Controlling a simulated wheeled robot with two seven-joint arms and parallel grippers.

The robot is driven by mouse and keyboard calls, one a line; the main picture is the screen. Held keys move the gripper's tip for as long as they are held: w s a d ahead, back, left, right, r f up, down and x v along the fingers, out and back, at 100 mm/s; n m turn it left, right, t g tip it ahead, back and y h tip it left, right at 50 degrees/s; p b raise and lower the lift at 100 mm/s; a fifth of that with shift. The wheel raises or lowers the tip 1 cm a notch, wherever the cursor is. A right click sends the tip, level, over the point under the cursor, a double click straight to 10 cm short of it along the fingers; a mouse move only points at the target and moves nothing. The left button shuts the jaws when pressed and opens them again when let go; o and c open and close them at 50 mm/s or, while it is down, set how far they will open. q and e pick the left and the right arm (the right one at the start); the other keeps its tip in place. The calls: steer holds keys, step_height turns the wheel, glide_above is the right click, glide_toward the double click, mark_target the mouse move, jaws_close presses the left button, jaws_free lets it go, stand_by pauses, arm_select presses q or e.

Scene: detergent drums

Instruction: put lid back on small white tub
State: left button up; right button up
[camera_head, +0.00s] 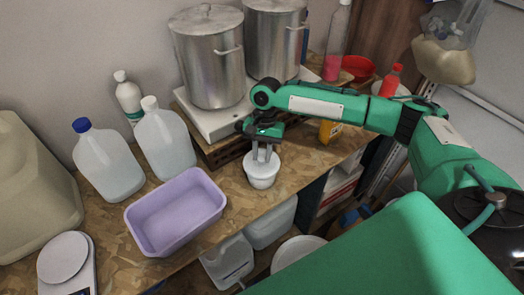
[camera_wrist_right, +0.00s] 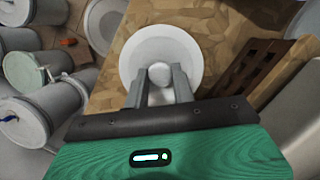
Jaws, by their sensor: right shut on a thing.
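The small white tub (camera_head: 262,175) stands on the wooden bench near its front edge. Its white lid (camera_wrist_right: 160,50) fills the middle of the right wrist view, with a round knob at its centre. My right gripper (camera_wrist_right: 160,76) is shut on the lid's knob. In the head view my right gripper (camera_head: 264,152) comes down from above, directly over the tub. The lid appears at the tub's top; I cannot tell whether it is fully seated. My left gripper is not in view.
A purple basin (camera_head: 176,212) stands left of the tub. Two steel pots (camera_head: 208,60) stand behind on a white stove, above a dark slatted rack (camera_head: 228,150). Clear jugs (camera_head: 107,162) and a white scale (camera_head: 66,262) are at the left. Bare bench lies around the tub.

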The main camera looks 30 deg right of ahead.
steer(key=shift+p, duration=0.75)
stand_by(0.6)
stand_by(0.3)
steer(key=o, duration=1.5)
steer(key=shift+r+p, duration=1.35)
steer(key=shift+p, duration=0.25)
steer(key=shift+r, duration=2.15)
